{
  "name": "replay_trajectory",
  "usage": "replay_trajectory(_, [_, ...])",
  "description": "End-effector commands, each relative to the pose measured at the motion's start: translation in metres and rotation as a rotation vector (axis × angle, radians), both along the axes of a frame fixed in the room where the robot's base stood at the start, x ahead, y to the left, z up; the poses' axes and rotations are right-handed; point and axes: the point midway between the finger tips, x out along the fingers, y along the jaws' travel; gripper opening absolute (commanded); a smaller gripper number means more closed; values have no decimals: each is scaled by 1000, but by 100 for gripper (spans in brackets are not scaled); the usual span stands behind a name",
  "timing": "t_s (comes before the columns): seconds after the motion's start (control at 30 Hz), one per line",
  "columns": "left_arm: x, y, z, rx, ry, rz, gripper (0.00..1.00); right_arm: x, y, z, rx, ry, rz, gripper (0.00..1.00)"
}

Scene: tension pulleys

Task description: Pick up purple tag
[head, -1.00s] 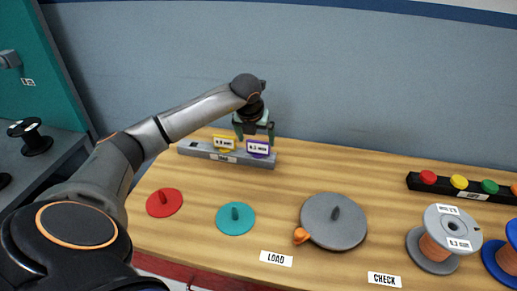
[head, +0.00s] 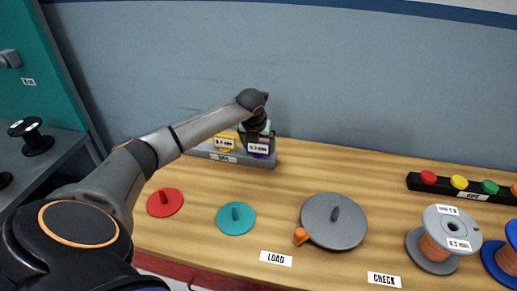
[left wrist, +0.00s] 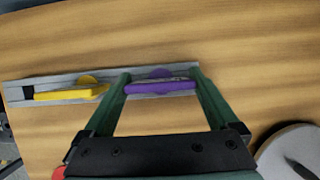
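The purple tag (head: 258,148) stands upright in the right part of a grey rack (head: 222,156) at the back left of the table, its white label facing me. In the left wrist view the purple tag (left wrist: 160,87) lies between the two green fingers of my left gripper (left wrist: 162,80). The fingers are apart, one near each end of the tag; I see a small gap at the right end, and contact at the left end is unclear. In the head view my left gripper (head: 257,137) is over the tag from above. My right gripper is not in view.
A yellow tag (head: 225,142) stands in the same rack, just left of the gripper. Red (head: 164,202), teal (head: 235,218) and grey (head: 333,221) discs lie in front. Spools (head: 449,236) and a bar with coloured buttons (head: 470,187) are at the right. The table between is clear.

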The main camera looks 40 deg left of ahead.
Motion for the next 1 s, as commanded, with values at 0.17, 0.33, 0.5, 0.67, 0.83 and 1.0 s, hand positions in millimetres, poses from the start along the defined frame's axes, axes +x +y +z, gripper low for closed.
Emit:
replay_trajectory(0.17, [0, 0, 0, 0, -1, 0, 48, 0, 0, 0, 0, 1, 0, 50])
replay_trajectory(0.33, [0, 0, 1, 0, -1, 0, 40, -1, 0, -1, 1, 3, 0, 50])
replay_trajectory(0.5, [0, 0, 2, 0, -1, 0, 40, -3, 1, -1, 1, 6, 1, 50])
replay_trajectory(0.67, [1, 0, 11, -1, -4, 0, 40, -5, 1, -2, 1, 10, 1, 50])
replay_trajectory(0.83, [1, 0, 35, 0, -5, 0, 40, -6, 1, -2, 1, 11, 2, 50])
replay_trajectory(1.0, [-13, -18, 59, 1, -5, -4, 40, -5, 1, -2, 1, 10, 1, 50])
